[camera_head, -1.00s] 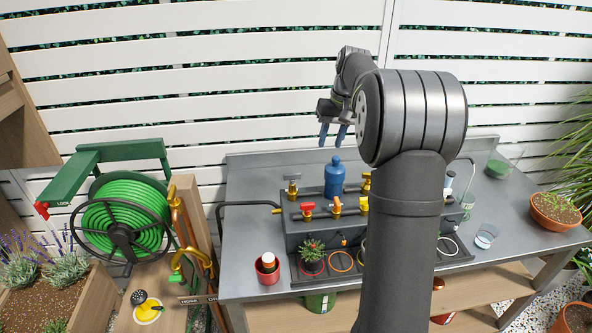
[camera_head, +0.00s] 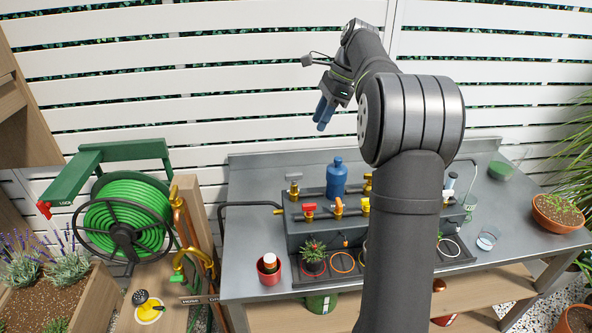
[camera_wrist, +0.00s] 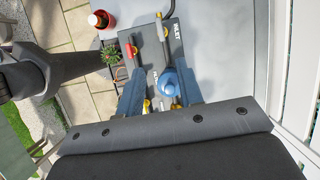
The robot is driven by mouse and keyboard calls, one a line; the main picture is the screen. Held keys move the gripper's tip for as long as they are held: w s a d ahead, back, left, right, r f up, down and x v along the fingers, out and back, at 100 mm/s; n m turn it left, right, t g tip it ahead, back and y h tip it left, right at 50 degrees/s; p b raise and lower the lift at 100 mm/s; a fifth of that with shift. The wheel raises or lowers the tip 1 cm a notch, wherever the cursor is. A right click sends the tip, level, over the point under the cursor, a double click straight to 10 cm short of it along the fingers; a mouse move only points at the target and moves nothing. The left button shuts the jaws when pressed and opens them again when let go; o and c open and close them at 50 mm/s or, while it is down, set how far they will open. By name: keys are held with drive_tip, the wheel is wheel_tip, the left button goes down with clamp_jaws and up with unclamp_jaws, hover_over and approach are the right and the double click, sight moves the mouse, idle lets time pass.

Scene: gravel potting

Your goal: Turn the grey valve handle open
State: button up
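The grey valve handle (camera_head: 293,178) is a flat grey bar on a brass valve. It is at the back left of the dark valve box (camera_head: 300,236) on the metal bench. My gripper (camera_head: 322,118) is in the air above and a little right of the handle in the head view, well apart from it. Its two blue fingers point down. In the wrist view my gripper (camera_wrist: 160,98) has its fingers wide apart with nothing held. A blue bottle (camera_wrist: 170,84) shows between and below them there.
The blue bottle (camera_head: 336,177) stands right of the grey handle. Red (camera_head: 309,208), orange (camera_head: 338,204) and yellow (camera_head: 363,204) handles sit along the box front. A dark pipe (camera_head: 240,204) runs out left. A potted plant (camera_head: 313,255) stands in front.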

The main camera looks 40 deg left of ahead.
sight(294, 174)
drive_tip(key=x, duration=1.7)
drive_tip(key=shift+f, duration=0.2)
clamp_jaws()
